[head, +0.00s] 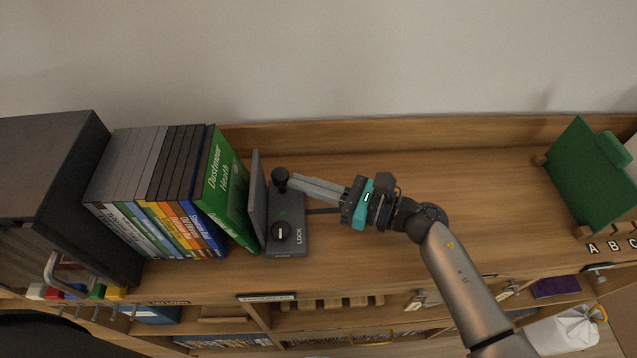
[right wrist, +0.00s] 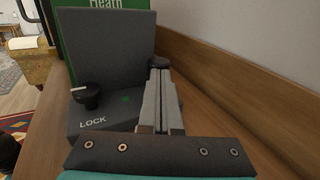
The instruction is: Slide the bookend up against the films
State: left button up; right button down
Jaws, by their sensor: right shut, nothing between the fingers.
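The bookend is dark grey, with an upright plate (head: 258,200) and a base marked LOCK (head: 290,242) that carries a black knob, a green mark and a black post. It stands just right of the films (head: 160,200), a row of cases with a green one (head: 225,185) at its right end, leaning slightly. Any small gap there is hard to judge. My right gripper (head: 291,180) is shut and empty, its tips at the black post. In the right wrist view its fingers (right wrist: 160,80) extend over the base (right wrist: 105,115) toward the plate (right wrist: 110,50). My left gripper is not in view.
A dark box (head: 70,170) stands left of the films. The shelf top (head: 470,190) is clear right of the bookend up to a green panel (head: 590,175). A low wooden back board (head: 400,135) runs along the wall.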

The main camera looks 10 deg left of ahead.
aim_at(264, 181)
jog(key=shift+a, duration=0.15)
jog(key=a, duration=0.2)
jog(key=s+a, duration=0.1)
jog(key=a, duration=0.1)
jog(key=shift+s+a+b, duration=0.2)
jog(key=shift+a+b, duration=0.05)
jog(key=shift+b, duration=0.05)
jog(key=shift+w+d, duration=0.1)
jog(key=shift+d, duration=0.05)
